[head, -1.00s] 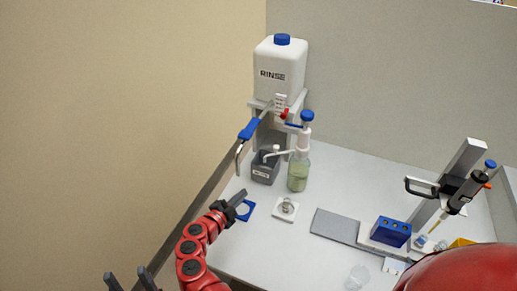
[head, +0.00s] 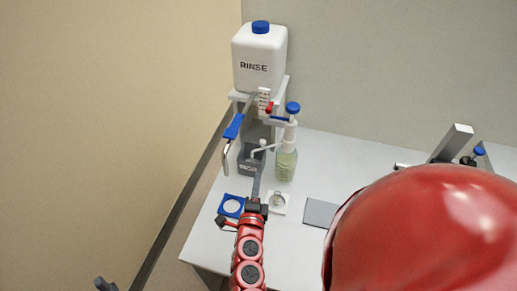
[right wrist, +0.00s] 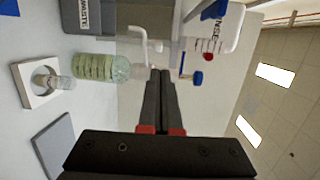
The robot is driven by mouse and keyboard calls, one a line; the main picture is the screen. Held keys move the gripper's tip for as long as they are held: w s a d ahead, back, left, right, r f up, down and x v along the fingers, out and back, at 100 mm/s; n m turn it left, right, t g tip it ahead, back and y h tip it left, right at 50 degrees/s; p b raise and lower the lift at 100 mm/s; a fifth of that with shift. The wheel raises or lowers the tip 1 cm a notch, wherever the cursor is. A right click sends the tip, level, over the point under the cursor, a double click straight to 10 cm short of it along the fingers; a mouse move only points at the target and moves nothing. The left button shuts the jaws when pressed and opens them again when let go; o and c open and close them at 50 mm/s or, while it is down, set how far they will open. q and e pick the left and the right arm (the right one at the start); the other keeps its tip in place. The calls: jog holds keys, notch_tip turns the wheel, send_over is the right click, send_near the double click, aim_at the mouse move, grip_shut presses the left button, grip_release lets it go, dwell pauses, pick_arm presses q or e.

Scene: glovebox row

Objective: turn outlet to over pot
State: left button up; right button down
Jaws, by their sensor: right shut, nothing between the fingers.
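The dispenser bottle (head: 286,165) holds pale green liquid and has a white head with a blue knob (head: 292,107). Its white outlet (head: 264,149) points left, toward the grey waste bin (head: 250,165). A small clear pot (head: 278,197) stands on a white square holder in front of the bottle; it also shows in the right wrist view (right wrist: 66,82). My right gripper (head: 257,178) is shut and empty, left of the pot in the head view. In the right wrist view its fingertips (right wrist: 160,72) overlap the dispenser head; contact cannot be told. Only a dark tip of my left gripper (head: 104,285) shows.
A white RINSE tank (head: 259,60) stands behind on a stand, with a blue-handled metal tap (head: 232,130) on the left. A blue ring holder (head: 231,206) sits near the left table edge. A grey pad (head: 320,212) lies right. My red arm hides the right side.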

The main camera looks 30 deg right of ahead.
aim_at(263, 144)
jog(key=p+x, duration=0.3)
jog(key=x, duration=0.8)
jog(key=shift+w+d+p, duration=0.2)
jog(key=shift+w+p, duration=0.15)
jog(key=shift+w+d, duration=0.35)
jog(key=shift+d, duration=0.1)
jog(key=shift+w+f, duration=0.1)
jog(key=shift+w, duration=0.8)
jog(key=shift+s+a, duration=0.1)
jog(key=shift+a, duration=0.05)
